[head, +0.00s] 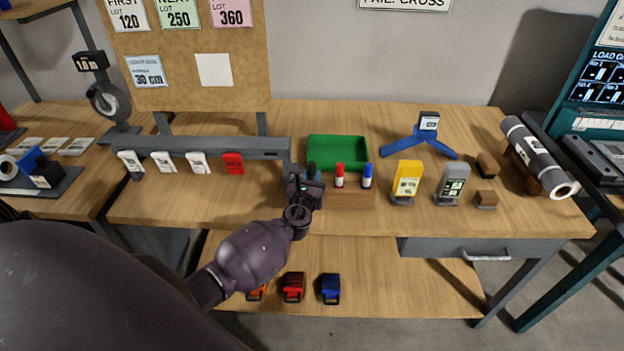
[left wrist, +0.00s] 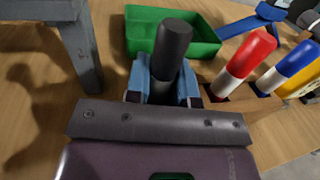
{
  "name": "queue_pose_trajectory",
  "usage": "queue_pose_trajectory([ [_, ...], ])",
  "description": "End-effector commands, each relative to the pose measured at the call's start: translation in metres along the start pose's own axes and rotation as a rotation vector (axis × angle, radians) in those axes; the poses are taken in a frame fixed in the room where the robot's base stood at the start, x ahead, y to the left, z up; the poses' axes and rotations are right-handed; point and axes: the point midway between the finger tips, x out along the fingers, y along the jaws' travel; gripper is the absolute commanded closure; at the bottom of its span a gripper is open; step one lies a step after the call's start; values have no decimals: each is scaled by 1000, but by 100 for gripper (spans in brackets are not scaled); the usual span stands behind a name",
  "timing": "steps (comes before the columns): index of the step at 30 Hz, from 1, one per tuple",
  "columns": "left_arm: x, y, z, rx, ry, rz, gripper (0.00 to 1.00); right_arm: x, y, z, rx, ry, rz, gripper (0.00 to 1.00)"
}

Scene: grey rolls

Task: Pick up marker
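A black marker (left wrist: 172,48) stands upright between the blue finger pads of my left gripper (left wrist: 165,82) in the left wrist view. The pads lie close against both its sides, and its lower part is hidden. In the head view my left gripper (head: 308,176) is at the left end of a wooden marker block (head: 350,198) and mostly hides the black marker. A red-and-white marker (head: 339,175) and a blue-and-white marker (head: 367,176) stand in the block to the right, apart from the gripper. My right gripper is not in view.
A green tray (head: 337,139) lies just behind the block. A grey rail (head: 215,147) with hanging tags ends at the left of the gripper. A yellow device (head: 407,181), a grey device (head: 452,184) and a blue stand (head: 420,143) are to the right.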

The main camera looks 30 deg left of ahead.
Motion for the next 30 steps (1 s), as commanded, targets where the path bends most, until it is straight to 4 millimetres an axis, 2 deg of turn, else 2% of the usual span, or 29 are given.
queue_pose_trajectory([
  [1, 0, 0, 0, 0, 0, 0, 86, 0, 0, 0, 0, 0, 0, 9],
  [4, 0, 0, 0, 0, 0, 0, 100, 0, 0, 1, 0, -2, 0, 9],
  [11, 0, 0, 0, 0, 0, 0, 100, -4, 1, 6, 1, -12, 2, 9],
  [16, 0, 0, 12, 0, -2, 0, 100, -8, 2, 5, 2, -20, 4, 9],
  [20, 0, 0, 34, -2, -4, 0, 100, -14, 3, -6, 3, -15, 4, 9],
  [30, 0, 0, 120, 0, -4, -2, 100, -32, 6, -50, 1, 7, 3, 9],
])
